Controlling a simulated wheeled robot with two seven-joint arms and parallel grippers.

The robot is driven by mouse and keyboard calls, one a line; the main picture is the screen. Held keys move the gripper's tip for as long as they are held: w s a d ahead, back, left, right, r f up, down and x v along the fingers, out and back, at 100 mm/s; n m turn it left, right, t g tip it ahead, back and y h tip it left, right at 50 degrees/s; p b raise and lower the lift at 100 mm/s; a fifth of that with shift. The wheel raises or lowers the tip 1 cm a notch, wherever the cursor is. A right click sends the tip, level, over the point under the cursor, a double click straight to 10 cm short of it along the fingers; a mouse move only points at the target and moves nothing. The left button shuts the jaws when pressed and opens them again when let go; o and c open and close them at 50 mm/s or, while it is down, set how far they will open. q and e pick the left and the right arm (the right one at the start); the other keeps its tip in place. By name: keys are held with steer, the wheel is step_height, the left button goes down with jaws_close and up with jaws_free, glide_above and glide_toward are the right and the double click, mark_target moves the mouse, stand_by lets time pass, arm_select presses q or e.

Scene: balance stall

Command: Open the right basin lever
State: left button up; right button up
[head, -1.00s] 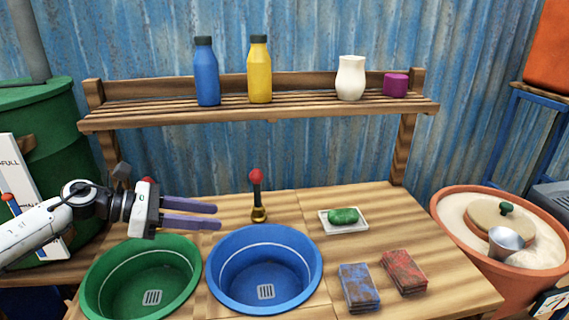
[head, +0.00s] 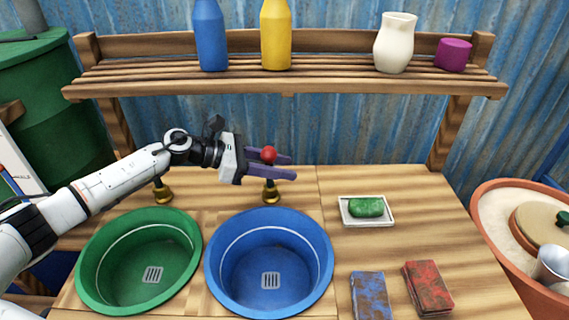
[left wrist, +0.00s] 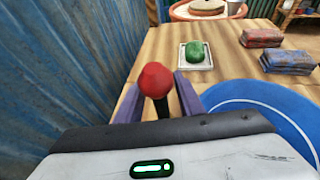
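The right basin lever has a red knob (head: 268,155) on a dark stem over a brass base (head: 271,192), behind the blue basin (head: 212,262). My left gripper (head: 286,167) reaches in from the left with its purple fingers on either side of the lever just under the knob. In the left wrist view the red knob (left wrist: 155,79) stands between the two fingers (left wrist: 157,95), with the fingers apart. Contact with the stem cannot be made out. Another brass base (head: 162,193) stands behind the green basin (head: 86,262), its upper part hidden by my left arm. My right gripper is not in view.
A soap dish (head: 347,219) with green soap (head: 366,207) lies right of the lever. A wooden shelf (head: 340,84) with bottles and a jug hangs above the lever.

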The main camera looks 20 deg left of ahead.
arm_select(q)
steer(key=shift+w+d+f, duration=0.15)
steer(key=shift+w+d, duration=0.1)
steer(key=shift+d, duration=0.05)
steer(key=shift+w+d+f, duration=0.1)
jaws_close()
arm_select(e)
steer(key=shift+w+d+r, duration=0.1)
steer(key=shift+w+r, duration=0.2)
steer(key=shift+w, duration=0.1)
